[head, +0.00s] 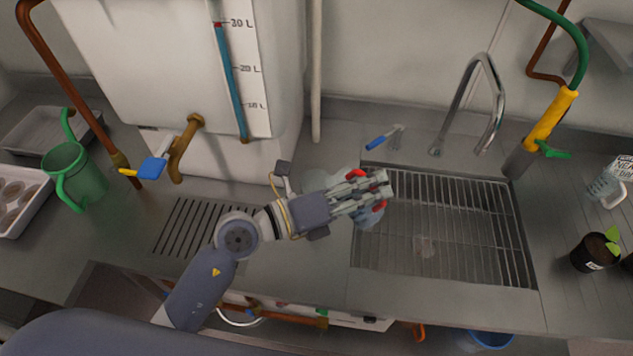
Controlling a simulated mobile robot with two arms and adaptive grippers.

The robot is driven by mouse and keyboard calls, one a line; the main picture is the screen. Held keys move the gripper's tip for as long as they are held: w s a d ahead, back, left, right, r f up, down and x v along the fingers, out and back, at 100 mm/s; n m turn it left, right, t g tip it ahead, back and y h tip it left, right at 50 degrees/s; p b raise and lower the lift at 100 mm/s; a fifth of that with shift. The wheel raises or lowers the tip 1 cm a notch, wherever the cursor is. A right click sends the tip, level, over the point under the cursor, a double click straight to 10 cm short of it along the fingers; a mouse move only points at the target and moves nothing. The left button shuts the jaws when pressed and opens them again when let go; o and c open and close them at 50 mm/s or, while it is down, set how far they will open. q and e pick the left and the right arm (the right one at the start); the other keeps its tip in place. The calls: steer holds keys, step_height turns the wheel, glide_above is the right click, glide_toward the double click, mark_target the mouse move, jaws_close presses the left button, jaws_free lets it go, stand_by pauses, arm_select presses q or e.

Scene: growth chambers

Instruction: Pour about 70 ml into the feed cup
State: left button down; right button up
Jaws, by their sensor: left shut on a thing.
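My left gripper (372,190) reaches in from the left over the left edge of the sink grate. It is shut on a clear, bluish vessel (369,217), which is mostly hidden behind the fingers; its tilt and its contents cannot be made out. A clear cup (606,187) with a pale handle and dark markings stands at the far right of the counter, well apart from the gripper. I cannot tell whether it is the feed cup. My right gripper is not in view.
A metal grate (470,273) covers the sink, with a curved faucet (468,88) behind. A white tank (150,60) with a blue-handled tap (155,167) stands at left. A potted seedling (592,252) is at right.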

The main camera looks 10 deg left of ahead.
mark_target(358, 171)
arm_select(q)
steer(key=shift+w+a+r+n+b, duration=0.15)
steer(key=shift+a+r+n+b, duration=0.15)
steer(key=shift+r+n+b, duration=0.2)
steer(key=shift+a+r+h, duration=0.1)
steer(key=shift+r+h, duration=0.05)
steer(key=shift+h, duration=0.15)
steer(key=shift+w+t, duration=0.1)
steer(key=shift+t, duration=0.2)
steer(key=shift+a+r+n+b, duration=0.1)
steer(key=shift+r+n+b, duration=0.05)
steer(key=shift+n+b, duration=0.2)
steer(key=shift+w+a+r+n+b, duration=0.25)
steer(key=shift+a+r+n+b, duration=0.1)
steer(key=shift+n+b, duration=0.15)
stand_by(0.5)
steer(key=shift+w+a+r+n+t+h, duration=0.25)
steer(key=shift+w+a+n+t+h, duration=0.1)
steer(key=shift+a, duration=0.25)
stand_by(0.4)
steer(key=shift+d, duration=0.1)
